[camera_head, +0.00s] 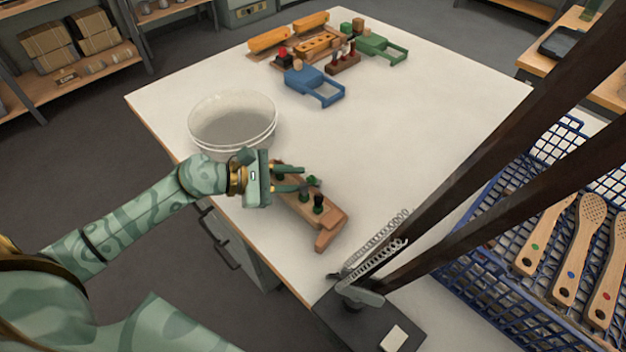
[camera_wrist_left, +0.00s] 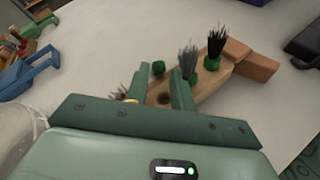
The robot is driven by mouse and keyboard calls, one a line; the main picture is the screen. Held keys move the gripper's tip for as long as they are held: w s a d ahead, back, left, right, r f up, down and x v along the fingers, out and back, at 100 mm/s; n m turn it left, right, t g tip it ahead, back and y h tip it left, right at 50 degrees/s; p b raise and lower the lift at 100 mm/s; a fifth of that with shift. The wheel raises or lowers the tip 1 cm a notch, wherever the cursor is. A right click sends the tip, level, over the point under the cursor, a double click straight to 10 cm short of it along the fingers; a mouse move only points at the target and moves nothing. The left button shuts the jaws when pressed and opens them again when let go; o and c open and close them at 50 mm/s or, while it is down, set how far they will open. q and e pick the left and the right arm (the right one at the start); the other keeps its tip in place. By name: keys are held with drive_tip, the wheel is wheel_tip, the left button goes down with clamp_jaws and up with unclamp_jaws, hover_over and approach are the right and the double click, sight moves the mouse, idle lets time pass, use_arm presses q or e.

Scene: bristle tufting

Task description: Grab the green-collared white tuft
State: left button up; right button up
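A wooden block (camera_head: 334,216) with holes stands near the table's front edge, holding several upright tufts. In the left wrist view, a grey tuft (camera_wrist_left: 188,60) with a green collar stands just beyond the right finger; no clearly white tuft shows. A black tuft (camera_wrist_left: 215,45) with a green collar stands farther along the block; it also shows in the head view (camera_head: 318,203). My right gripper is out of view.
A white bucket (camera_head: 232,122) stands left of the block, close to my left wrist. A dark lamp-like arm (camera_head: 470,175) with springs crosses the right. A blue crate (camera_head: 470,262) holds wooden brushes (camera_head: 578,235). Blue (camera_head: 312,88) and green (camera_head: 380,47) fixtures stand at the back. The table's middle is clear.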

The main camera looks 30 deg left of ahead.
use_arm(q)
drive_tip(key=shift+x, duration=0.9)
clamp_jaws()
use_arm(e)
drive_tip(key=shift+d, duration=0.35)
